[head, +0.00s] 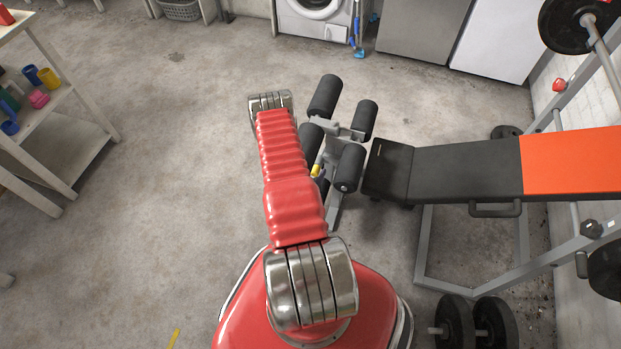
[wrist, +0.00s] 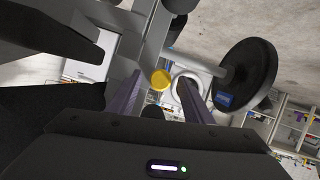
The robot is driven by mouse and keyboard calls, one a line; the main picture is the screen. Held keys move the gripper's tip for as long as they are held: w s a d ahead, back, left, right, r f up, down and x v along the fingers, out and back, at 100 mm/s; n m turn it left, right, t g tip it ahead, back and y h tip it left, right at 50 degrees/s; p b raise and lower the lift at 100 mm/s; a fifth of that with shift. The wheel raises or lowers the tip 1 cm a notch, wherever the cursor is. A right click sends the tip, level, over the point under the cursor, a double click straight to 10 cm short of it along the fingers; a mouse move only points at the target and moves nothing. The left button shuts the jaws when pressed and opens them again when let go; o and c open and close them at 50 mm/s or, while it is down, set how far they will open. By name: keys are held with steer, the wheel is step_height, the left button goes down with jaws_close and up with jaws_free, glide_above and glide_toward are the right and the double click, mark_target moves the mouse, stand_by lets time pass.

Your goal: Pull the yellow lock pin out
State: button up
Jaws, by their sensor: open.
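The yellow lock pin (head: 315,170) shows in the head view as a small yellow knob on the grey frame of the weight bench, among the black foam rollers. In the wrist view the round yellow pin head (wrist: 161,80) sits on the grey post, ahead of my gripper. My gripper (wrist: 160,92) is open, with one dark finger on each side of the pin head in the picture. The pin appears beyond the fingertips or between them; I cannot tell how near it is. In the head view my gripper is hidden behind my red arm.
The bench (head: 455,172) with a black and orange pad stands to the right of my arm. Black foam rollers (head: 350,167) surround the pin. A weight plate (wrist: 250,76) is at right in the wrist view. Dumbbells (head: 472,322) lie at bottom right. Floor at left is clear.

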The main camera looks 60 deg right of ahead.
steer(key=shift+d+f, duration=0.1)
steer(key=shift+d, duration=0.2)
steer(key=shift+c, duration=0.4)
jaws_close()
stand_by(0.4)
steer(key=shift+a, duration=0.2)
steer(key=shift+s+a, duration=0.15)
steer(key=shift+a, duration=0.6)
steer(key=shift+a, duration=0.3)
steer(key=shift+s+a, duration=0.1)
steer(key=shift+a, duration=0.3)
steer(key=shift+s+a, duration=0.1)
steer(key=shift+a, duration=0.55)
